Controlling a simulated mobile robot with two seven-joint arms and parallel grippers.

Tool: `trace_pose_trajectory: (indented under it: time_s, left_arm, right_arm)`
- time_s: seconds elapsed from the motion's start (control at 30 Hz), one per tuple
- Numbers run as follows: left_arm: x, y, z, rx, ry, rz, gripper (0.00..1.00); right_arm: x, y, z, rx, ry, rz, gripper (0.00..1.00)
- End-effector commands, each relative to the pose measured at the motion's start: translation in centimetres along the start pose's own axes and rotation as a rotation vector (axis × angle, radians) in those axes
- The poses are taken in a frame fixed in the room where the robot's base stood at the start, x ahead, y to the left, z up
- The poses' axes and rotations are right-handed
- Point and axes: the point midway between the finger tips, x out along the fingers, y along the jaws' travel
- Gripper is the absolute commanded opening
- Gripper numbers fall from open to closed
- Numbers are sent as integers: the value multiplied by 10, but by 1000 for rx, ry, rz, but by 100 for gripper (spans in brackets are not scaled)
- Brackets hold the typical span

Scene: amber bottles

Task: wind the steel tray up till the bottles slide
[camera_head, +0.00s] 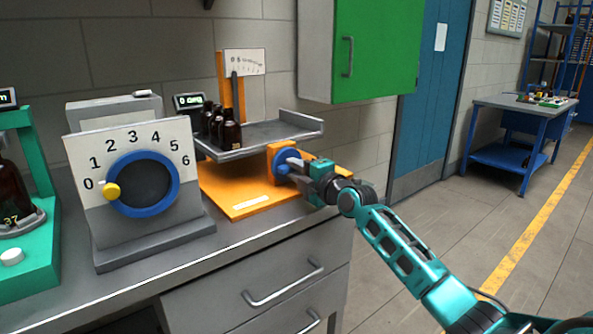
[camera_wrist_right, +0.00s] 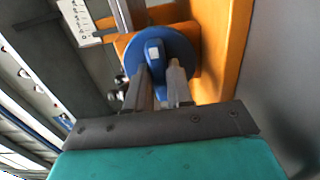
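The steel tray (camera_head: 278,130) sits on an orange stand (camera_head: 232,196) on the bench and looks close to level. Several amber bottles (camera_head: 231,134) stand upright at its left end. A blue knob (camera_head: 284,163) is on the stand's orange block; it also shows in the right wrist view (camera_wrist_right: 180,46), with a white mark. My right gripper (camera_head: 293,165) is at the knob. In the right wrist view its fingers (camera_wrist_right: 160,82) are close together on either side of the knob's raised middle and look shut on it. My left gripper is not in view.
A pointer scale (camera_head: 245,62) stands behind the tray. A dial box (camera_head: 128,135) numbered 0 to 6, its yellow marker by 0, stands to the left. A green device (camera_head: 32,255) with an amber bottle is at far left. A green cabinet (camera_head: 375,50) hangs above right.

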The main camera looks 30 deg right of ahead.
Motion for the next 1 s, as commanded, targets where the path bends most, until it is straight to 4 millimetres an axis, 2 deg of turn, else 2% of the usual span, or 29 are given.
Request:
trace_pose_trajectory:
  time_s: [0.03, 0.2, 0.67, 1.0]
  left_arm:
    - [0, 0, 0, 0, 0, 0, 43]
    - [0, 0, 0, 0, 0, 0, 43]
    - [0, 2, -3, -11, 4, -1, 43]
    - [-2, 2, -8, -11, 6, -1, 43]
  right_arm:
    - [0, 0, 0, 0, 0, 0, 16]
    - [0, 0, 0, 0, 0, 0, 0]
    - [0, 0, 1, 53, -1, 0, 0]
    - [0, 1, 1, 297, 0, -1, 0]
